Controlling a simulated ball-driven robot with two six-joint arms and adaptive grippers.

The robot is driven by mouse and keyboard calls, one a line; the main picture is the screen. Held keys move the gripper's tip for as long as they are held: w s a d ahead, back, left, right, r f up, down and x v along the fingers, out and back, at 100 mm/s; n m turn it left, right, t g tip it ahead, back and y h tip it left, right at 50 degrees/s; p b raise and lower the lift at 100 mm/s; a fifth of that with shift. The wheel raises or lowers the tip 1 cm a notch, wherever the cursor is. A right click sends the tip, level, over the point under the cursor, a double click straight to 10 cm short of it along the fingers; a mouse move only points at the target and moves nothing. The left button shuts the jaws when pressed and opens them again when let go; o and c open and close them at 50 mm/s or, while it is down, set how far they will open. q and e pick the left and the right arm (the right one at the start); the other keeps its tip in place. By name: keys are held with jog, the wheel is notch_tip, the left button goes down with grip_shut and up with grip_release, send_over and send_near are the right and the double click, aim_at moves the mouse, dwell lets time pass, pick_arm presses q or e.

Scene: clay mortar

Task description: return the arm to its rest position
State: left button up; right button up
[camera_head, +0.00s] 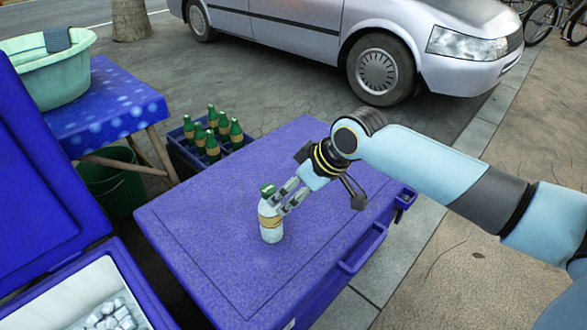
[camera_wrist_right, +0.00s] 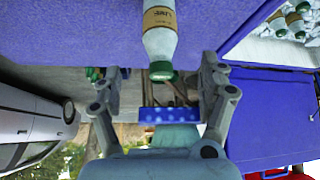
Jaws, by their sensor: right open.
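A pale bottle with a tan label and green cap (camera_head: 270,222) stands upright on the blue cooler lid (camera_head: 215,215). My right gripper (camera_head: 284,197) is open and tilted down toward it from the right, with its fingertips close to the bottle's upper part. In the right wrist view, which is upside down, the bottle (camera_wrist_right: 160,32) shows ahead with its cap between the spread fingers (camera_wrist_right: 161,68), with clear gaps on both sides. I cannot tell how far apart in depth they are. My right arm reaches in from the right. My left gripper is out of view.
An open cooler (camera_head: 128,262) with ice is at lower left. A crate (camera_head: 180,148) of green bottles stands behind the lid. A table (camera_head: 110,100) carries a green basin (camera_head: 60,75). A silver car (camera_head: 400,45) is parked beyond. Much of the lid is bare.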

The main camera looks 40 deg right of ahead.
jog(key=shift+s, duration=0.1)
dwell(0.5)
jog(key=s+a+r+m+g+h, duration=0.1)
jog(key=s+a+r, duration=0.15)
jog(key=s, duration=0.45)
jog(key=s+a+r+g+h, duration=0.1)
jog(key=s+r, duration=0.2)
jog(key=s, duration=0.4)
jog(key=s+a+r+m+g+h, duration=0.1)
jog(key=s+a+r, duration=0.15)
jog(key=s, duration=0.45)
jog(key=s+d+f+g, duration=0.1)
jog(key=d+f, duration=0.1)
jog(key=f, duration=1)
jog(key=s+d+f+g, duration=0.1)
jog(key=f, duration=1.1)
jog(key=s+d+f, duration=0.1)
jog(key=s+f, duration=1.6)
jog(key=s, duration=0.2)
jog(key=shift+d+m+g, duration=0.15)
jog(key=shift+m+g, duration=0.25)
